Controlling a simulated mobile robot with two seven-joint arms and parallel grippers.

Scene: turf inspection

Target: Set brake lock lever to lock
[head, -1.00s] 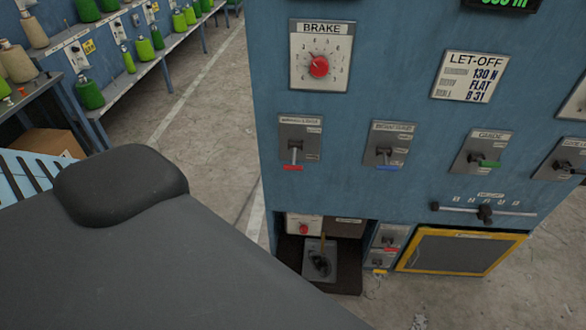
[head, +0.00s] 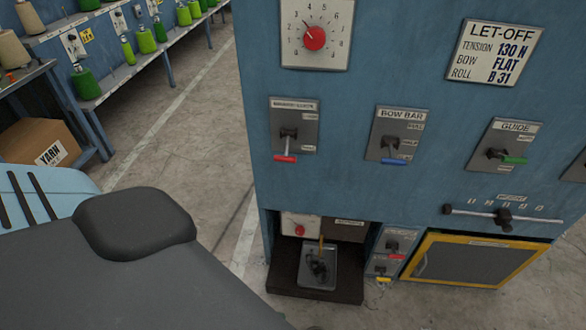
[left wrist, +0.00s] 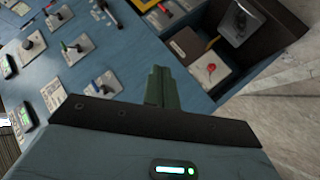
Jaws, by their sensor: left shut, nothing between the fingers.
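The lever with a red grip (head: 285,158) sits on a grey plate (head: 308,130) on the blue machine panel, below the brake dial (head: 314,38). Its grip hangs below its pivot; the plate's small lettering is too blurred to read surely. My left gripper (left wrist: 157,86) is shut and empty in the left wrist view, in front of the blue panel, beside the recess. I cannot make out the red-grip lever in that view. In the head view my dark left arm fills the lower left and the fingers do not show. My right gripper is not in view.
To the right are a blue-grip lever (head: 394,160), a green-grip lever (head: 513,160) and a slider (head: 503,216). Below is a recess with a red knob (head: 300,230), and a yellow-framed hatch (head: 470,262). Yarn shelves and a carton (head: 40,143) stand left; the floor between is clear.

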